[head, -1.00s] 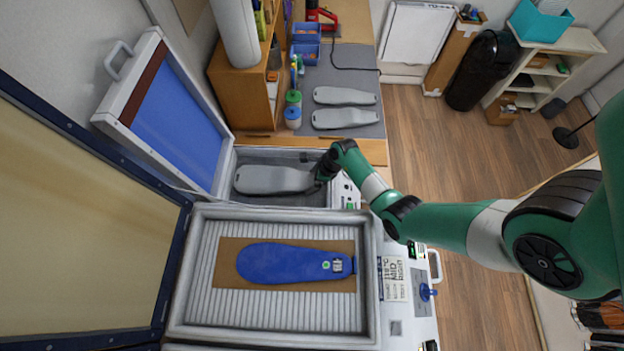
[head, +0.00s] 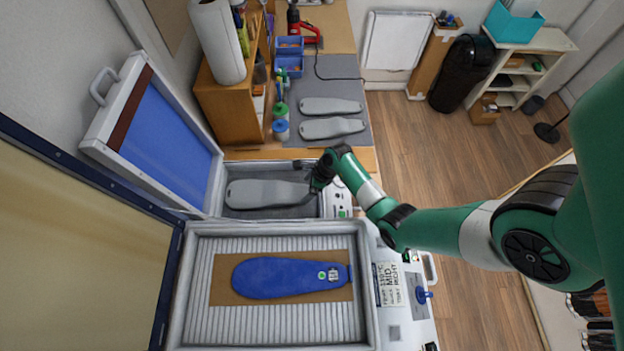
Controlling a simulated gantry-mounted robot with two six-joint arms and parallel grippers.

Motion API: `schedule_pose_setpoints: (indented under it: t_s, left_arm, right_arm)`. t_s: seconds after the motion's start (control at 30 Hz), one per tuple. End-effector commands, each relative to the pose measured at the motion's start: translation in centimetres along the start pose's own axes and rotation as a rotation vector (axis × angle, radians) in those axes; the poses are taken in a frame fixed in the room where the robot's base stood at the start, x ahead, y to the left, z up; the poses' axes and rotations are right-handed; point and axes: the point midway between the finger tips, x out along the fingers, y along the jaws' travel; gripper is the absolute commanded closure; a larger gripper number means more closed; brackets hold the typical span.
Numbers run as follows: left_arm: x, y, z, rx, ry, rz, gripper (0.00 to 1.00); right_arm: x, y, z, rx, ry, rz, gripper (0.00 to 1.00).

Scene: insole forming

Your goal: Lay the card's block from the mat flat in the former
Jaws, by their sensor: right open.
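A grey insole-shaped block (head: 265,194) lies in the open former (head: 229,168), its long side running left to right; it looks flat. My right gripper (head: 312,188) is open at the block's right end, beside or just touching it; I cannot tell which. Two more grey blocks, one (head: 331,105) behind the other (head: 332,127), lie on the grey mat (head: 355,72) on the bench. A card (head: 391,286) with printed text, including "MID" and "RIGHT", is on the machine's right panel. My left gripper is not in view.
The former's blue-lined lid (head: 165,135) stands open at the left. In front, a blue insole (head: 285,278) lies on a brown sheet in a ribbed tray (head: 205,300). Bottles (head: 281,128) and blue bins (head: 290,48) stand left of the mat.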

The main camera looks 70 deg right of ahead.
Motion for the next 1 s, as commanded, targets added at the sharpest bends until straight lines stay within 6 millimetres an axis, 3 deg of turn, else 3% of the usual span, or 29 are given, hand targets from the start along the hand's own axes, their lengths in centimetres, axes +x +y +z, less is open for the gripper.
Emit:
schedule_pose_setpoints:
  t_s: [0.03,0.2,0.37,1.0]
  left_arm:
    - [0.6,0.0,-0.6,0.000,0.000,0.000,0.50]
    - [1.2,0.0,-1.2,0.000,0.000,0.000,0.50]
    - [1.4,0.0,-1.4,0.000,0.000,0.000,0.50]
    - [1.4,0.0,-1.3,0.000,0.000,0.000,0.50]
  right_arm:
    - [-1.6,-0.1,0.2,0.002,-0.003,-0.004,0.00]
    - [-5.6,-0.1,0.1,0.001,-0.003,-0.004,0.00]
    - [-7.8,-0.1,0.1,0.000,-0.003,-0.003,0.00]
    - [-8.3,0.0,0.1,0.000,-0.002,-0.001,0.00]
